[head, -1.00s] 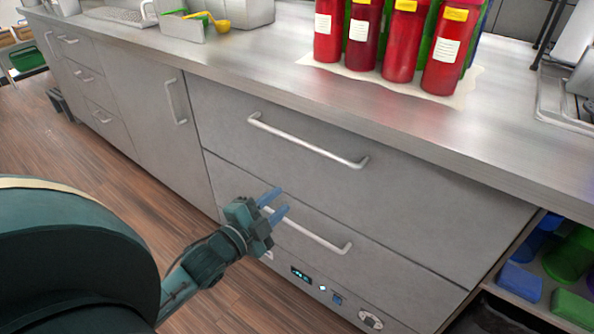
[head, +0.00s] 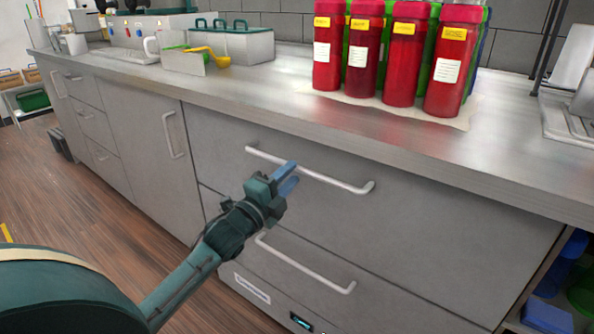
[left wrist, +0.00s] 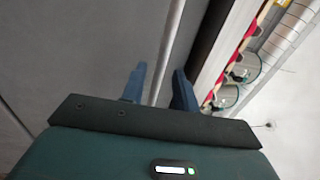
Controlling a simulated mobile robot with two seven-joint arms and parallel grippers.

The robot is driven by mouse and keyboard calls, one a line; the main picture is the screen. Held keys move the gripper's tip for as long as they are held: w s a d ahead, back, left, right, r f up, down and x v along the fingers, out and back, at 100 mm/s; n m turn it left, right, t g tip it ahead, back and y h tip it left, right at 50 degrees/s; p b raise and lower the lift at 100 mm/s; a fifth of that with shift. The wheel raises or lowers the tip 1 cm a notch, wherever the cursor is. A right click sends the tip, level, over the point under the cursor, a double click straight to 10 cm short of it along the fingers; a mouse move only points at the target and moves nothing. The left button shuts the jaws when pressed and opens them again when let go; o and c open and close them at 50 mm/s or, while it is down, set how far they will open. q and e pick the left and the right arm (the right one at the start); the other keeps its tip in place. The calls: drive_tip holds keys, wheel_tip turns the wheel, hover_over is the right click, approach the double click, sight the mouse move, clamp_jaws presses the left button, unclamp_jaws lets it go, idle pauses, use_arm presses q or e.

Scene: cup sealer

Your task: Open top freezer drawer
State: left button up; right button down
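The top freezer drawer (head: 440,225) has a grey front and looks closed, flush with the cabinet. Its long silver bar handle (head: 335,182) runs across the upper part of the front. My left gripper (head: 292,177) is at this handle, left of its middle, with its blue fingers apart. In the left wrist view the handle (left wrist: 170,45) runs into the gap between the two fingers (left wrist: 157,85). I cannot tell whether the fingers touch it. My right gripper is in neither view.
The lower drawer's handle (head: 300,265) is below my left gripper. Red containers (head: 400,60) with labels stand on the countertop (head: 250,95) above. A cabinet door with a vertical handle (head: 172,135) is to the left. The wooden floor (head: 110,210) in front is clear.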

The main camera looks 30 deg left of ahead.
sight(296, 170)
use_arm(q)
drive_tip(key=shift+x, duration=1.75)
drive_tip(key=shift+c, duration=0.3)
clamp_jaws()
